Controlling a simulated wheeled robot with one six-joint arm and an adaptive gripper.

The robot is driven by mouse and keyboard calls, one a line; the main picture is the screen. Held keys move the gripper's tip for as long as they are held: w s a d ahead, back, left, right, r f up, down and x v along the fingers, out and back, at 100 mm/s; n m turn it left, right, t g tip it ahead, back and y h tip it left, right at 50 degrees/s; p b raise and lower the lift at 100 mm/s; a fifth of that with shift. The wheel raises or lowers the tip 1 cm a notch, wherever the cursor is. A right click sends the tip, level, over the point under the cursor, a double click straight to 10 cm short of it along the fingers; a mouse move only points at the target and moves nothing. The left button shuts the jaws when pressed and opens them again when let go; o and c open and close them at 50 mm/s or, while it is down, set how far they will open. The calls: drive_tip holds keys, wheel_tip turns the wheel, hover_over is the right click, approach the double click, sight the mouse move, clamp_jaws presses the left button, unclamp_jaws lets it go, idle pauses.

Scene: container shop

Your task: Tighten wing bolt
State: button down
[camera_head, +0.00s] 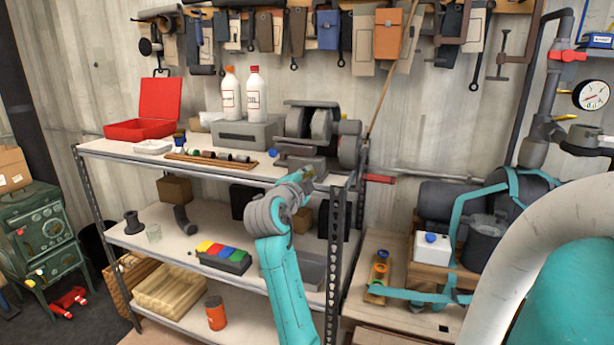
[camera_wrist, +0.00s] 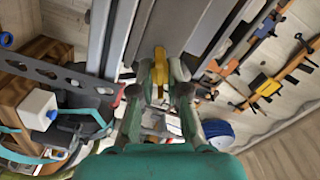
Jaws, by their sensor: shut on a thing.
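The wing bolt (camera_wrist: 160,62) is yellow and stands between the fingertips of my gripper (camera_wrist: 161,78) in the wrist view. The fingers are shut on it from both sides. It sits against grey metal parts, whose exact shape is hard to tell this close. In the head view my gripper (camera_head: 306,182) is at the right front edge of the shelf's top board, just below the bench grinder (camera_head: 318,128). There the arm mostly hides the bolt. I cannot tell how tight the bolt is.
The metal shelf (camera_head: 110,150) holds a red open toolbox (camera_head: 145,118), two white bottles (camera_head: 232,95) and a grey box (camera_head: 240,134) on top. A slotted upright (camera_head: 336,235) stands right of my arm. Tools hang on the wall behind. A white container (camera_head: 432,248) stands at right.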

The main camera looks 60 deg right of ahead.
drive_tip(key=m, duration=0.4)
drive_tip(key=shift+f+m, duration=0.15)
drive_tip(key=shift+m, duration=0.25)
idle(0.4)
drive_tip(key=c, duration=1.3)
unclamp_jaws()
drive_tip(key=a, duration=0.8)
drive_tip(key=s+a, duration=0.1)
drive_tip(key=a, duration=0.3)
